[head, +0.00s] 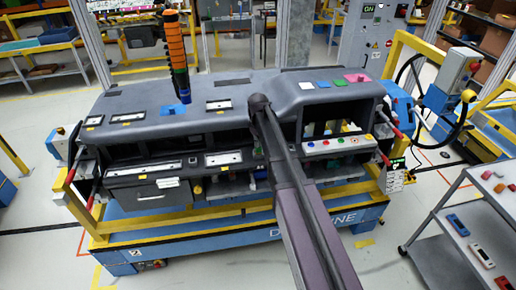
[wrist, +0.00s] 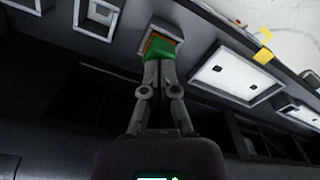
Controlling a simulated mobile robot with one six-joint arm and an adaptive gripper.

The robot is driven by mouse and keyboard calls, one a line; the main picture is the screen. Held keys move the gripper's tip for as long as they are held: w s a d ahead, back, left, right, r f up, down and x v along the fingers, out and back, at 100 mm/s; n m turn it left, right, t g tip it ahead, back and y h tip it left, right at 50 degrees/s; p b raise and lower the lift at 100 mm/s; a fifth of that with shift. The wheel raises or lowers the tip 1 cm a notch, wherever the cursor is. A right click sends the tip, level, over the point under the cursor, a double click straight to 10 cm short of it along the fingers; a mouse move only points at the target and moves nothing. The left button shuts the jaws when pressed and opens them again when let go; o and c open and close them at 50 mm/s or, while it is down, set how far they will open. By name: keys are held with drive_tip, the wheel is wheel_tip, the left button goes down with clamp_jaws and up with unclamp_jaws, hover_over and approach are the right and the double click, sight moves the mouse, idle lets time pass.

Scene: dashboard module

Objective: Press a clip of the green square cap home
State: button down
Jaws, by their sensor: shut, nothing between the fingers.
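In the wrist view the green square cap (wrist: 159,51) sits at a square opening in the dark dashboard panel, near the top centre. A strip of orange shows along its left and upper edge. My gripper (wrist: 160,64) is shut, its two fingertips together at the lower edge of the cap, in front of it. Nothing shows between the fingers. I cannot tell whether the tips press on the cap or stop just short. The fingertips hide part of the cap's lower side, and its clips cannot be made out. In the head view my arm hides the gripper and this cap.
A white framed plate (wrist: 235,76) lies right of the cap, and a smaller one (wrist: 98,15) left of it. The grey dashboard (head: 235,92) rests on a yellow and blue stand. Small coloured pieces, one green (head: 339,82), lie on its top right. An orange-handled tool (head: 176,50) hangs above.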

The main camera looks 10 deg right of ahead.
drive_tip(key=shift+f+b, duration=0.55)
drive_tip(key=shift+b, duration=0.05)
idle(0.6)
drive_tip(key=shift+r, duration=0.1)
idle(0.4)
wheel_tip(320, 180, up, 8)
drive_tip(key=p, duration=0.8)
idle(0.4)
drive_tip(key=s+f+m+b, duration=0.3)
drive_tip(key=s+f+b, duration=0.2)
drive_tip(key=s, duration=0.8)
drive_tip(key=s+f+m+b, duration=0.3)
drive_tip(key=s+f+b, duration=0.2)
drive_tip(key=s, duration=0.8)
drive_tip(key=shift+s+d+f+b, duration=0.2)
drive_tip(key=shift+d+f+b, duration=0.15)
drive_tip(key=shift+d+f, duration=0.15)
drive_tip(key=shift+s, duration=0.1)
